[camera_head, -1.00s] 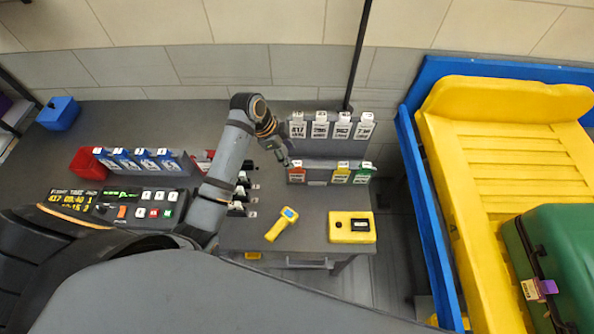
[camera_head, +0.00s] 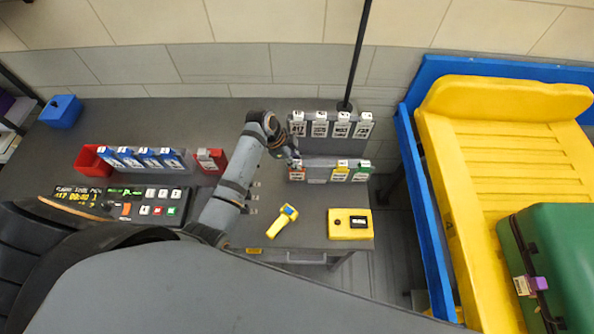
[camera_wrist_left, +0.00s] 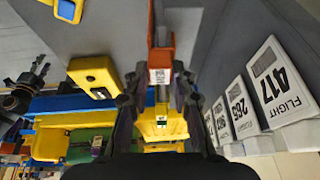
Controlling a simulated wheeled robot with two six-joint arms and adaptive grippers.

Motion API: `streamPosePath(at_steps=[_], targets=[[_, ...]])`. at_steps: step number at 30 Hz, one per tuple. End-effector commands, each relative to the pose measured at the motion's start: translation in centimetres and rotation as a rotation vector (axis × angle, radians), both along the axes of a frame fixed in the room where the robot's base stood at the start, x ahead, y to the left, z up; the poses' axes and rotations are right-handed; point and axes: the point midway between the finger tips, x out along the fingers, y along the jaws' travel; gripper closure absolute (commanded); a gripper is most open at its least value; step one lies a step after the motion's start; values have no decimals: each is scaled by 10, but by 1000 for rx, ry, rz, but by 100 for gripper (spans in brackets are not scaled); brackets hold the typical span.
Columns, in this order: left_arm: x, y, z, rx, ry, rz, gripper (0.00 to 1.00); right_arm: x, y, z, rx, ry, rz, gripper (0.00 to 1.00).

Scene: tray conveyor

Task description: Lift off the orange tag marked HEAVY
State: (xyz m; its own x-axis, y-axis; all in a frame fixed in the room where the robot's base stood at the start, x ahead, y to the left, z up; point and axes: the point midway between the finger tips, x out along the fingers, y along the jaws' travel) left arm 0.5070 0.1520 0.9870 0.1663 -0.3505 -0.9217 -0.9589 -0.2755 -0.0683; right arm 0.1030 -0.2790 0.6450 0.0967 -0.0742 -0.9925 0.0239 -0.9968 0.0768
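The orange tag (camera_wrist_left: 160,62) is between the two fingers of my left gripper (camera_wrist_left: 160,85) in the left wrist view. The fingers stand apart on either side of it, and a clear grip is not visible. A small white label shows on the tag, too small to read. In the head view the orange tag (camera_head: 296,174) hangs at the left end of the lower rack, partly covered by my left gripper (camera_head: 292,158). A dark jointed shape at the left edge of the wrist view may be my right gripper (camera_wrist_left: 20,98); its fingers are unclear.
Yellow (camera_head: 341,171) and green (camera_head: 362,171) tags share the lower rack. Several white flight tags (camera_head: 341,126) hang above. A yellow scanner (camera_head: 282,222) and a yellow box (camera_head: 350,224) lie in front. A green suitcase (camera_head: 565,255) sits on the yellow tray (camera_head: 480,185) at right.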

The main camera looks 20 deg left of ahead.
Motion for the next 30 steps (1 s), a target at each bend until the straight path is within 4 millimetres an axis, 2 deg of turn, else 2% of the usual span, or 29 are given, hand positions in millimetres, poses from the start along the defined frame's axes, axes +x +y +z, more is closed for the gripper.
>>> streamPosePath(at_steps=[1,3,17,23,29,30], targets=[[0,0,0,0,0,0,94,0,1,0,1,-1,0,60],[0,0,0,0,0,0,100,1,1,0,2,-1,-1,60],[0,0,5,0,-2,1,100,3,2,-2,2,-5,0,60],[-1,-1,30,0,-6,0,100,3,2,-13,2,-6,0,60],[-3,-1,68,1,-5,0,100,3,1,-27,2,-6,0,60],[-7,7,66,7,-2,3,100,3,2,-30,2,-6,0,60]])
